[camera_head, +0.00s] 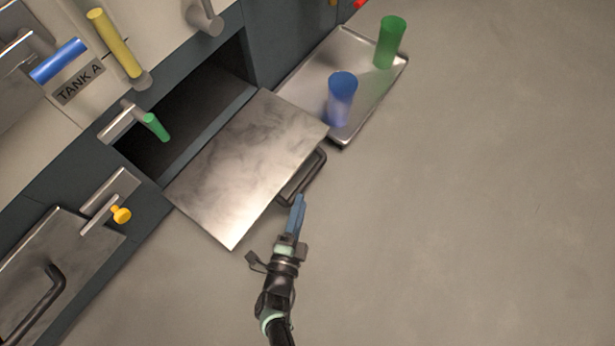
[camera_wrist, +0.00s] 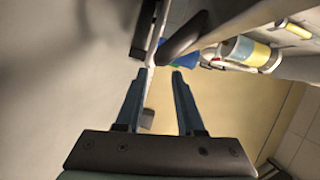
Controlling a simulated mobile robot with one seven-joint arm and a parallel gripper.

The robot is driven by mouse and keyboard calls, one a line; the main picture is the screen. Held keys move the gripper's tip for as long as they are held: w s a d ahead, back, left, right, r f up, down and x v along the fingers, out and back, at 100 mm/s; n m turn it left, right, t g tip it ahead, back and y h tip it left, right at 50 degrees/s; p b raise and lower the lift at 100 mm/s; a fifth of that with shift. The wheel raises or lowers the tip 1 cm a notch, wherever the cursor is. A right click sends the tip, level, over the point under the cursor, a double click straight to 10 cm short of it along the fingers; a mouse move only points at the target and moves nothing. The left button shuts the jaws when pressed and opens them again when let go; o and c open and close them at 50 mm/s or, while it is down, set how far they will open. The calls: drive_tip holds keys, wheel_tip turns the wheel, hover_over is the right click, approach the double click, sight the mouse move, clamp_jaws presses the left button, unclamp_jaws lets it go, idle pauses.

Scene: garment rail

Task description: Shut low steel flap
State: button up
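The low steel flap (camera_head: 245,160) is open. It sticks out from a dark opening in the cabinet front, with its inner side facing up. A dark bar handle (camera_head: 303,180) shows at its outer edge. My gripper (camera_head: 298,205) is just outside that edge, close to the handle. In the wrist view, the two blue fingers of my gripper (camera_wrist: 159,76) are apart with nothing held between them. A dark rounded bar, seemingly the handle (camera_wrist: 185,36), lies just beyond the fingertips. I cannot tell whether they touch it.
A metal tray (camera_head: 372,108) with a blue cup (camera_head: 341,98) and a green cup (camera_head: 390,42) lies beside the flap. A second steel panel (camera_head: 50,265) with a dark handle is at lower left. The floor at right is clear.

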sight(307, 178)
drive_tip(key=b+x, duration=0.2)
drive_tip(key=x, duration=0.4)
drive_tip(key=shift+w+f, duration=0.15)
drive_tip(key=shift+w, duration=0.05)
drive_tip(key=shift+b+x, duration=0.45)
drive_tip(key=shift+x, duration=0.35)
drive_tip(key=shift+c, duration=0.3)
clamp_jaws()
